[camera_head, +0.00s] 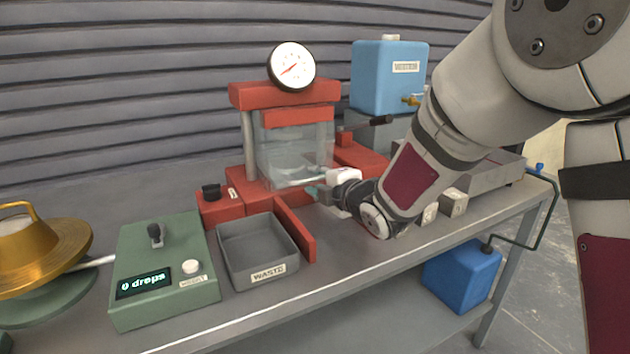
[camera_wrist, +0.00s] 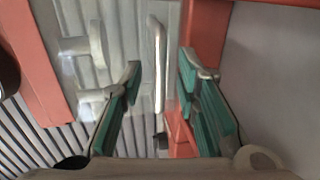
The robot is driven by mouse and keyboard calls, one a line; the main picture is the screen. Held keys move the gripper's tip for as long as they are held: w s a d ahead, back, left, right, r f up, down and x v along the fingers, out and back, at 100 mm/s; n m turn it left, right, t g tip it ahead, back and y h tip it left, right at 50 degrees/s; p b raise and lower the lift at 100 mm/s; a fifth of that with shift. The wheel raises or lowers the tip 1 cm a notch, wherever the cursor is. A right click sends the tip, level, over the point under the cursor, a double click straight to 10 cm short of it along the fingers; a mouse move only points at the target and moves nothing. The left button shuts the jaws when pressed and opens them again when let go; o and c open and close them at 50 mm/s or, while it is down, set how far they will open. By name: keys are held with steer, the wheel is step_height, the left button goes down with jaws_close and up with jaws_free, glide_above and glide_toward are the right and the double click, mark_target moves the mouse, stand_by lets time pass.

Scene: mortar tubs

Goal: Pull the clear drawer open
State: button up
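The clear drawer (camera_head: 288,150) is a see-through box front in the red press, between its uprights, and looks closed. A pale bar handle (camera_head: 303,182) runs along its lower front. In the wrist view the clear drawer (camera_wrist: 72,72) fills the upper left, and the bar handle (camera_wrist: 157,62) stands between my fingers. My gripper (camera_wrist: 162,72) is open, with green pads on both sides of the bar and gaps showing. In the head view my gripper (camera_head: 318,191) is at the handle's right end, partly hidden by my wrist.
The red press (camera_head: 282,95) carries a round gauge (camera_head: 291,66). A grey waste tray (camera_head: 262,272) and a green box with a display (camera_head: 165,270) stand at the front left. A blue tank (camera_head: 388,75) stands behind. Small blocks (camera_head: 453,203) lie right of my wrist.

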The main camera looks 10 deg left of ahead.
steer(key=shift+x, duration=1.15)
steer(key=shift+s, duration=0.1)
jaws_close()
